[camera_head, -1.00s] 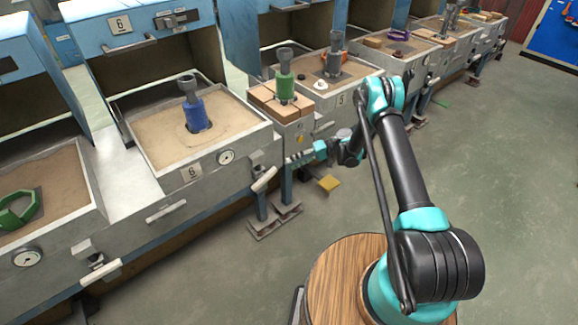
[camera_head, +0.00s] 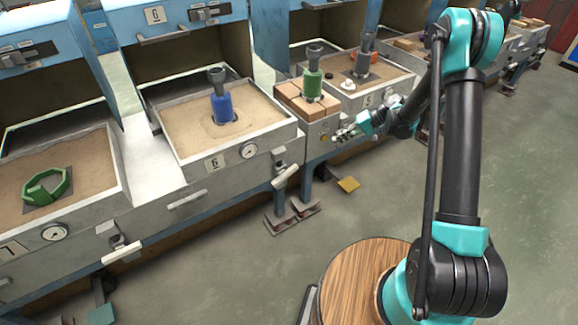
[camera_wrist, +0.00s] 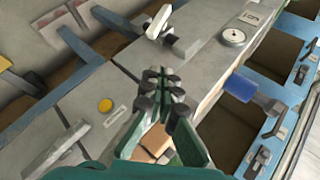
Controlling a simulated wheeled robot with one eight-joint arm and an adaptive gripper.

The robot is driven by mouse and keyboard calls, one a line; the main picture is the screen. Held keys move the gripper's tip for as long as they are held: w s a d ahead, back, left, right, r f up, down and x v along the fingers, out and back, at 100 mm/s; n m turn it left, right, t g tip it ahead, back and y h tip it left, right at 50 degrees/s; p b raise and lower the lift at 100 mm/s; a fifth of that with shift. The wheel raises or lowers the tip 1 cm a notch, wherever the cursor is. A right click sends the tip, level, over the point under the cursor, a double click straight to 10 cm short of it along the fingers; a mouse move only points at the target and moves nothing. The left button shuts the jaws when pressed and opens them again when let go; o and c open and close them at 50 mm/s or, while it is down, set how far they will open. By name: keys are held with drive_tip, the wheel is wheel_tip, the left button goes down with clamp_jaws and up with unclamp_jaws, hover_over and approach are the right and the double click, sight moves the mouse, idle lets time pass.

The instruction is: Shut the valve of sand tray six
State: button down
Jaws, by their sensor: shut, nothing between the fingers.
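Sand tray six (camera_head: 283,131) has a plate marked 6 (camera_head: 215,163) and a gauge (camera_head: 249,151) on its front. Its valve has a pale lever handle (camera_head: 286,176) on the front, right of the gauge. The handle also shows at the top of the wrist view (camera_wrist: 160,20), near the gauge (camera_wrist: 233,37). My gripper (camera_head: 338,137) is right of and higher than the handle in the head view, near the brick-topped section. In the wrist view my gripper (camera_wrist: 165,80) has its fingers together and empty, apart from the handle. Whether the valve is open is unclear.
A blue fitting (camera_head: 223,107) stands in tray six's sand. A green fitting (camera_head: 313,84) stands among bricks (camera_head: 290,93). A yellow pedal (camera_head: 348,184) juts out low in front. Tray seven (camera_head: 122,190) at left holds a green ring (camera_head: 46,186). Grey floor (camera_head: 230,270) in front is open.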

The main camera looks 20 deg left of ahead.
drive_tip(key=s+d+r+m+t+h, duration=0.2)
drive_tip(key=s+d+r+t+h, duration=0.15)
drive_tip(key=s+d+r, duration=0.75)
drive_tip(key=s+d+r+m+t+h, duration=0.15)
drive_tip(key=s+d+h, duration=0.35)
drive_tip(key=s+d, duration=0.7)
drive_tip(key=n+h, duration=0.4)
drive_tip(key=n, duration=0.6)
hover_over(291, 169)
drive_tip(key=s+a, duration=0.4)
drive_tip(key=s, duration=0.1)
wheel_tip(291, 169, down, 14)
drive_tip(key=shift+t, duration=0.4)
drive_tip(key=x, duration=1.4)
